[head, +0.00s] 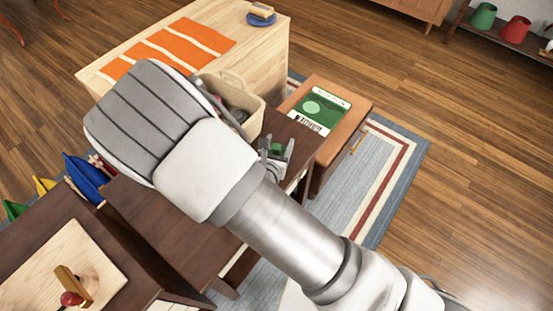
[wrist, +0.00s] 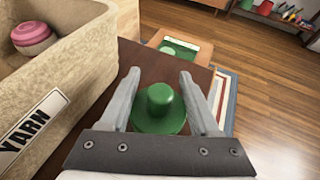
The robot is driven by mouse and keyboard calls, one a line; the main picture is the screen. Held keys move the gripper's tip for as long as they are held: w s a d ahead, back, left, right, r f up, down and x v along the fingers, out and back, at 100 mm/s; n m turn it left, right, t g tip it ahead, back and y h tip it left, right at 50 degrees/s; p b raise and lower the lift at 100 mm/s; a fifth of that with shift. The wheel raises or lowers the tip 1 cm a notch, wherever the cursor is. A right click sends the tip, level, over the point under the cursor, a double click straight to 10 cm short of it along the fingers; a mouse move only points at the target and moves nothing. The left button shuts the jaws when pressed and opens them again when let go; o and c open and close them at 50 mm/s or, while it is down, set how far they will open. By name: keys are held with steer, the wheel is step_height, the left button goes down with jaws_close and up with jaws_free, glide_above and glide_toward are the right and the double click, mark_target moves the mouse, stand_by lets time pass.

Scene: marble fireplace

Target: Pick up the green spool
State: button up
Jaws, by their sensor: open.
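The green spool (wrist: 160,107) stands on the dark wooden table (wrist: 146,62) in the wrist view, a wide round base with a narrower upper part. My gripper (wrist: 160,84) is open, with one finger on each side of the spool. I cannot tell whether either finger touches it. In the head view a small part of the green spool (head: 277,149) shows between the fingers of my gripper (head: 275,152). The lower part of the spool is partly hidden by the gripper body in the wrist view.
A tan bin labelled YARN (wrist: 58,72) stands close to the left of my gripper, with a pink ball (wrist: 33,37) inside. A green booklet (head: 317,107) lies on a lower brown stand (head: 354,105) beyond the table. A light wooden table (head: 262,43) stands behind.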

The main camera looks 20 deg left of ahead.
steer(key=shift+w+f, duration=0.1)
steer(key=shift+w, duration=0.15)
jaws_close()
steer(key=shift+s, duration=0.1)
stand_by(0.3)
